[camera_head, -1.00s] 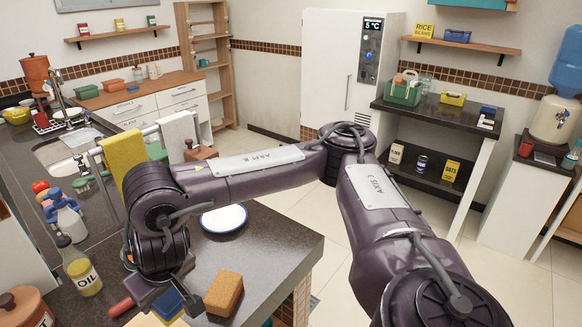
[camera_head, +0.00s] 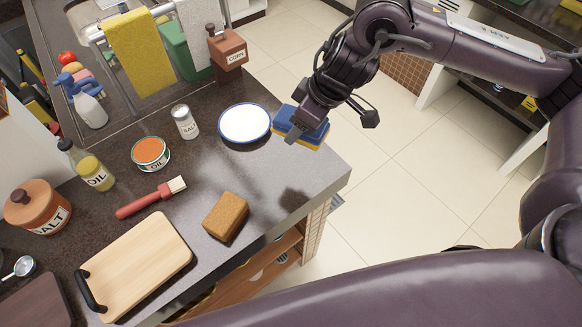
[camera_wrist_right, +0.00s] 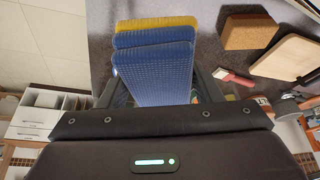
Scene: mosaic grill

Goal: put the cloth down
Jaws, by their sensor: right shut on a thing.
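The cloth (camera_head: 314,133) is a folded, blue and yellow textured pad. My right gripper (camera_head: 303,124) is shut on it and holds it raised near the right edge of the dark counter, just right of the white plate (camera_head: 245,123). A dark shadow lies on the counter below and in front of it. In the right wrist view the cloth (camera_wrist_right: 155,75) shows blue layers with a yellow one behind, between the fingers of the gripper (camera_wrist_right: 155,95). The exact height above the counter cannot be told. My left gripper is not in view.
A brown sponge-like block (camera_head: 226,216), a red-handled brush (camera_head: 152,197), a cutting board (camera_head: 140,265), an orange-topped can (camera_head: 151,153) and a salt shaker (camera_head: 185,122) stand on the counter (camera_head: 262,178). Bare counter lies between the plate and the brown block.

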